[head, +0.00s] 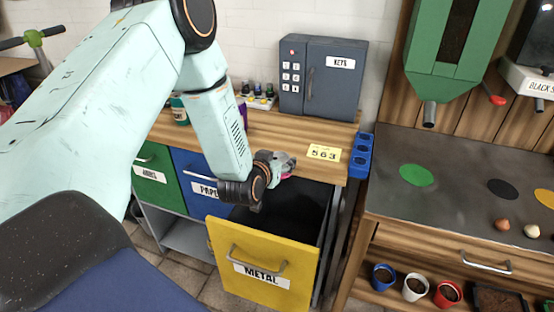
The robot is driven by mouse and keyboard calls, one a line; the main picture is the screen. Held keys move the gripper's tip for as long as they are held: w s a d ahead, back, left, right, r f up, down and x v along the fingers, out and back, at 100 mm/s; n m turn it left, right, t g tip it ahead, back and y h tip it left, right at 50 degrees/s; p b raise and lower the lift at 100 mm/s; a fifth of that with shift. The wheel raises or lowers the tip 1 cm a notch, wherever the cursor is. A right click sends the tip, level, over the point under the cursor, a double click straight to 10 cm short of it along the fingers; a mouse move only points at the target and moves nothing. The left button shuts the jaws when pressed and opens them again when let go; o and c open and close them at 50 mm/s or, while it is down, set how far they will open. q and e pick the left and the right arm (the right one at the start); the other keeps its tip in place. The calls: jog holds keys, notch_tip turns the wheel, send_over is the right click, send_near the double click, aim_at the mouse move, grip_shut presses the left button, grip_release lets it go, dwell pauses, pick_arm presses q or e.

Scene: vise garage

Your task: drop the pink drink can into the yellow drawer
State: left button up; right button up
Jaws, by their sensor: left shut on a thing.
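The yellow drawer (262,262), labelled METAL, is pulled open below the wooden counter, and its dark inside shows. My left gripper (284,167) is above the back part of the open drawer, by the counter's front edge. It is shut on the pink drink can (287,176), of which only a small pink strip shows; the gripper hides the rest. My right gripper is not in view.
A green drawer (150,178) and a blue drawer (190,180) are to the left of the yellow one. A grey key safe (322,78) and a yellow 563 tag (324,153) are on the counter (250,125). A blue holder (360,157) hangs at its right end.

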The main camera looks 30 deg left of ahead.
pick_arm(q)
jog(key=o, duration=0.6)
jog(key=shift+w+a+f, duration=0.25)
jog(key=shift+a, duration=0.05)
jog(key=shift+c, duration=0.2)
jog(key=shift+o, duration=1.4)
jog(key=shift+s+r, duration=0.1)
jog(key=shift+o, duration=0.3)
jog(key=shift+s+d+r, duration=0.1)
jog(key=shift+d+r, duration=0.05)
jog(key=shift+d, duration=0.1)
jog(key=shift+a, duration=0.15)
jog(key=v, duration=1.2)
